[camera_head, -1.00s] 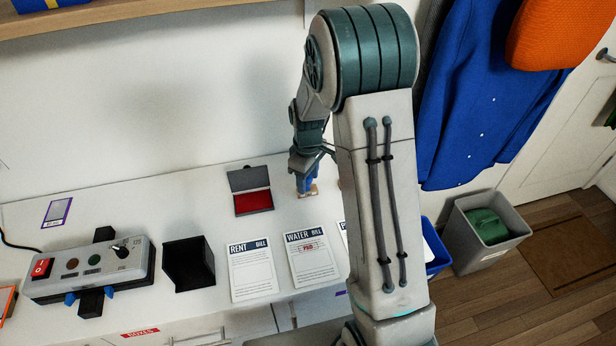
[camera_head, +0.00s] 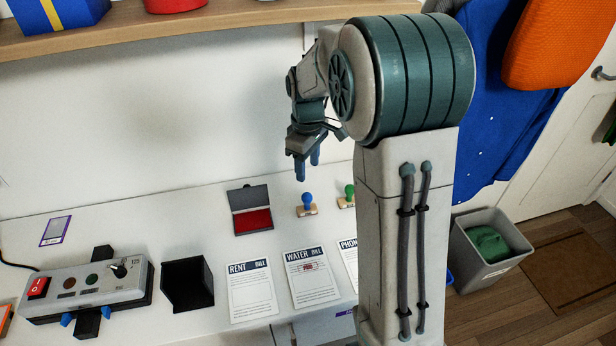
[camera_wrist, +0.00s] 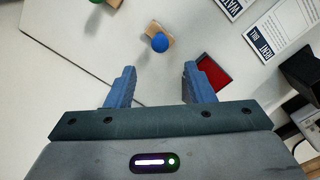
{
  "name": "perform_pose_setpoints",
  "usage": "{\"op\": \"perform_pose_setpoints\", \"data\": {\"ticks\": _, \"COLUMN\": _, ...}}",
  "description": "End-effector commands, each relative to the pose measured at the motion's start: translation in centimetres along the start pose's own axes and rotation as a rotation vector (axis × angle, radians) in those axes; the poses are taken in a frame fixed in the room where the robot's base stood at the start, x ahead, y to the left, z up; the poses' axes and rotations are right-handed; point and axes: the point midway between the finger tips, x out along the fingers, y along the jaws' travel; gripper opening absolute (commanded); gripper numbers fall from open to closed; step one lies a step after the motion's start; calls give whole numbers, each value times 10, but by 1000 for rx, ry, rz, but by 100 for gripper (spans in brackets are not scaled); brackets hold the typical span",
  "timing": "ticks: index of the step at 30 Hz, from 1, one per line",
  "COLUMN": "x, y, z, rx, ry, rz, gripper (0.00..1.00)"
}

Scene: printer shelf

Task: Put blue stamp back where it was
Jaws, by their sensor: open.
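The blue stamp (camera_head: 307,205) stands upright on the white desk, its blue knob on a wooden base, between the red ink pad and the green stamp. It also shows in the wrist view (camera_wrist: 159,42), beyond the fingertips and between their lines. My gripper (camera_head: 307,172) is open and empty, above the stamp and apart from it. Its two blue fingers (camera_wrist: 158,72) are spread in the wrist view. The green stamp (camera_head: 349,194) stands to the right, partly hidden by my arm.
The open red ink pad (camera_head: 253,221) lies left of the stamp. Rent (camera_head: 250,290), water (camera_head: 312,278) and phone bills lie in front; the water bill bears a red mark. A black box (camera_head: 187,284) and a control box (camera_head: 80,289) stand left. A wooden shelf (camera_head: 230,32) hangs above.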

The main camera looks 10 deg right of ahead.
Motion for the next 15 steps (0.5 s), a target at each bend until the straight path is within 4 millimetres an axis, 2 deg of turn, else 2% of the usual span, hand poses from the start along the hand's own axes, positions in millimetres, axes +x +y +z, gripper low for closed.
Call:
{"op": "perform_pose_setpoints", "data": {"ticks": 4, "x": -11, "y": -4, "z": 4, "rx": 19, "ry": 6, "rz": 5, "gripper": 48}}
{"op": "perform_pose_setpoints", "data": {"ticks": 7, "x": -22, "y": -15, "z": 14, "rx": 71, "ry": 20, "rz": 15, "gripper": 48}}
{"op": "perform_pose_setpoints", "data": {"ticks": 15, "x": -55, "y": -64, "z": 63, "rx": 313, "ry": 89, "rz": 56, "gripper": 48}}
